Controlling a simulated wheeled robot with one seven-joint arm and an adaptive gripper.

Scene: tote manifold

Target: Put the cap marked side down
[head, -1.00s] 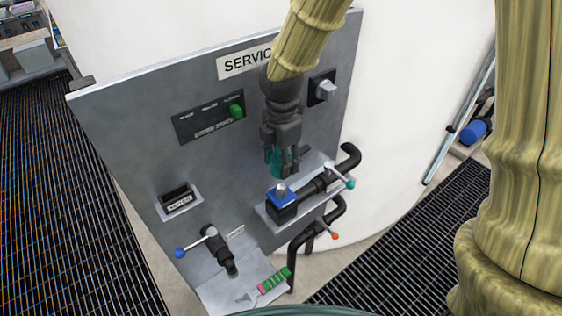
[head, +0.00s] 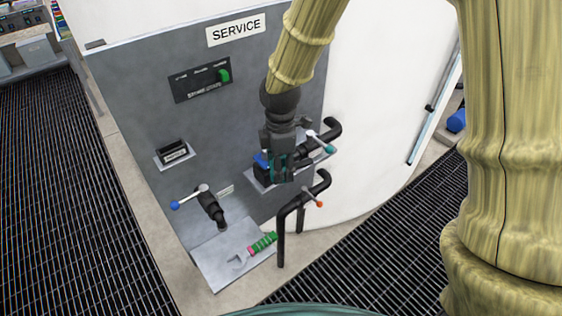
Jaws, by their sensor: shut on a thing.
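The blue cap (head: 261,160) shows only in part, at the left edge of my gripper, on or just over the black block on the panel's small shelf (head: 259,185). My gripper (head: 281,172) points down with its teal fingertips at the cap and is shut on it. The fingers hide most of the cap and its silver knob. I cannot tell from here whether the cap touches the block, and no mark on it can be made out.
Close to the right of my gripper are a black pipe (head: 331,129) and a teal-tipped valve lever (head: 329,148). Below are an orange-tipped valve (head: 319,204), a blue-tipped lever (head: 175,205) and a wrench with a green handle (head: 262,243) on a lower plate (head: 214,272).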

